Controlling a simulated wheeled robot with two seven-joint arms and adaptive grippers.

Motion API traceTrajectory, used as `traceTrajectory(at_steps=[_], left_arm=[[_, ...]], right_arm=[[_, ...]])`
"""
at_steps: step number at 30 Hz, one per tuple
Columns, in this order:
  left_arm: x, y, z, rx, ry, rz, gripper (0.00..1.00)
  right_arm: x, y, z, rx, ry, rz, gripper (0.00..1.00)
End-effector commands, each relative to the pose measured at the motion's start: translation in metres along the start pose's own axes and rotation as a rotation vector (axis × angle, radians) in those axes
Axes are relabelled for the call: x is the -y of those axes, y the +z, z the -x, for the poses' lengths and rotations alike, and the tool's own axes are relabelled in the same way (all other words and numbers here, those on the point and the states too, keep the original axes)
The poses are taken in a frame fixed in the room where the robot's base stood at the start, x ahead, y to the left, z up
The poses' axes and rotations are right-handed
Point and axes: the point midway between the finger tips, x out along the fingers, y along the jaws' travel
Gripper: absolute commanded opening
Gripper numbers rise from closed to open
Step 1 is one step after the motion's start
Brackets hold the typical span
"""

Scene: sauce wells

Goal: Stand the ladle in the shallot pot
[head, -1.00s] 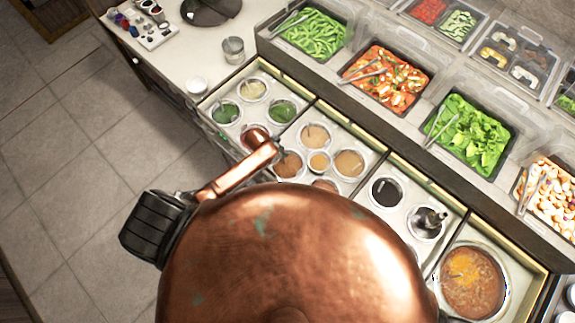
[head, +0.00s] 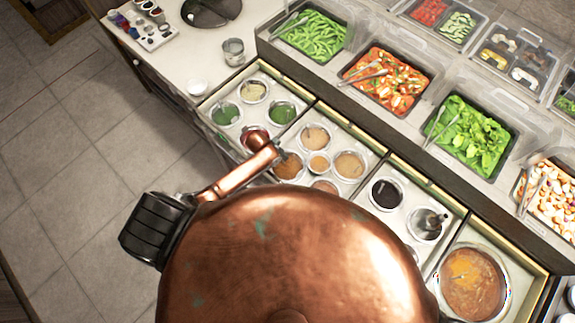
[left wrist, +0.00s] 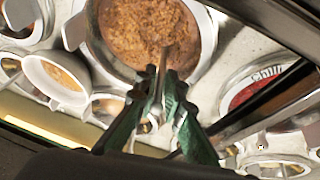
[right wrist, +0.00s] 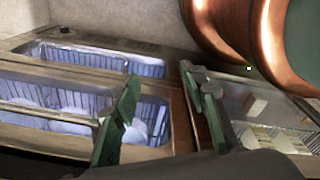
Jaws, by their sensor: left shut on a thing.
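The shallot pot is a round metal well with brown crumbly contents. It shows in the left wrist view (left wrist: 140,30) and, partly covered by my arm, in the head view (head: 288,168). My left gripper (left wrist: 160,100) has green fingers shut on a thin metal handle, which I take for the ladle (left wrist: 165,58). The gripper is over the near side of the pot. The handle overlaps the brown contents; its lower end is hidden, and I cannot tell how deep it reaches. My right gripper (right wrist: 160,78) shows only in its wrist view, fingers apart and empty.
Several sauce wells surround the pot, including a dark one (head: 386,193) and a large soup well (head: 472,282). A well with a metal utensil (head: 428,224) stands to the right. Food trays line the raised back shelf. A metal cup (head: 233,51) stands on the left counter.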

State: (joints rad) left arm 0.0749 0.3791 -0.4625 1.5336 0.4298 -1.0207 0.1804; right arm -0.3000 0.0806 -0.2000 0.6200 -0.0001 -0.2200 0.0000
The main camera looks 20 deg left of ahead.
Motion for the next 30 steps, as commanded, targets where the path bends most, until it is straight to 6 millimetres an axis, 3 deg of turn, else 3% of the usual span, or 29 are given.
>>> traceTrajectory(at_steps=[3,4,12,19,30], left_arm=[[-0.0006,0.0011,-0.0009,0.002,0.001,0.000,0.00],[-0.0006,0.0012,-0.0009,0.002,0.001,0.000,0.11],[-0.0004,0.0012,-0.0008,0.002,0.001,0.000,0.30],[0.0001,0.0014,-0.0007,0.003,0.000,0.000,0.30],[0.0012,0.0012,-0.0004,0.002,-0.002,0.000,0.53]], right_arm=[[-0.0002,0.0002,-0.0003,0.000,0.000,0.000,0.40],[-0.0002,0.0001,-0.0004,0.000,0.000,0.000,0.40],[-0.0001,0.0001,-0.0003,0.000,0.000,0.000,0.40],[-0.0001,0.0001,-0.0003,0.000,0.000,0.000,0.40],[0.0000,0.0001,-0.0003,0.000,0.000,0.000,0.40]])
